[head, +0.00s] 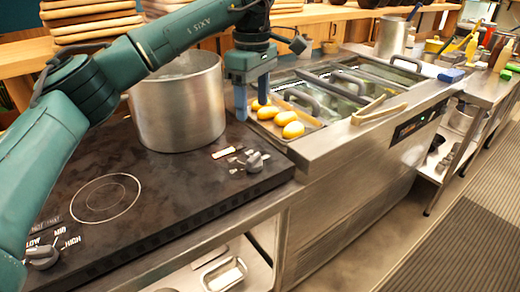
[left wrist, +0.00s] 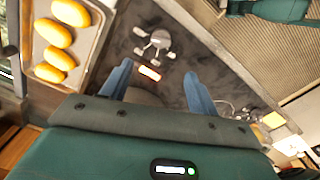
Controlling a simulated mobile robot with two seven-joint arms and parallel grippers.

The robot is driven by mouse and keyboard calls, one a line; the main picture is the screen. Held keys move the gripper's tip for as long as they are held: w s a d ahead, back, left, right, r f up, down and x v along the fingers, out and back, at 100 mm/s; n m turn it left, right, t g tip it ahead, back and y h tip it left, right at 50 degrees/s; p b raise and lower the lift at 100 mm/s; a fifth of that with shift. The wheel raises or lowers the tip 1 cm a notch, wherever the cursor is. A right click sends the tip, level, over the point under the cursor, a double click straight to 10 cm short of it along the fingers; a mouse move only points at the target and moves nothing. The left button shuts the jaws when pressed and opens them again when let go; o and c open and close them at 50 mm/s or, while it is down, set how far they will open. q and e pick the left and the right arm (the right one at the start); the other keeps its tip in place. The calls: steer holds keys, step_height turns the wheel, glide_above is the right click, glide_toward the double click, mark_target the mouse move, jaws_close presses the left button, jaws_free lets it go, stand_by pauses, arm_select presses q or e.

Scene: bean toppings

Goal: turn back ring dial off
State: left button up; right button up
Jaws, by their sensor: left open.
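A grey dial (head: 252,160) sits on the black cooktop (head: 150,215) near its right corner, beside a lit orange-white mark (head: 224,152). The dial also shows in the left wrist view (left wrist: 155,42), beyond my fingertips, with the lit mark (left wrist: 150,73) between the fingers. A second dial (head: 42,257) with LOW, MID and HIGH labels is at the lower left. The frames do not show plainly which ring each dial serves. My left gripper (head: 251,97) is open and empty, with blue fingers pointing down, above and behind the right dial, not touching it. My right gripper is not in view.
A large steel pot (head: 178,105) stands on the cooktop, left of my left gripper. An empty ring (head: 105,198) is in front of it. A tray (head: 306,128) of yellow potato-like items lies to the right, with tongs (head: 379,112) beyond. The space above the right dial is clear.

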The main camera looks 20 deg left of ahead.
mark_target(254, 157)
arm_select(q)
step_height(254, 157, down, 13)
steer(key=shift+s+r, duration=0.1)
stand_by(0.3)
steer(key=shift+c, duration=0.3)
steer(key=shift+d, duration=0.1)
steer(key=c, duration=0.9)
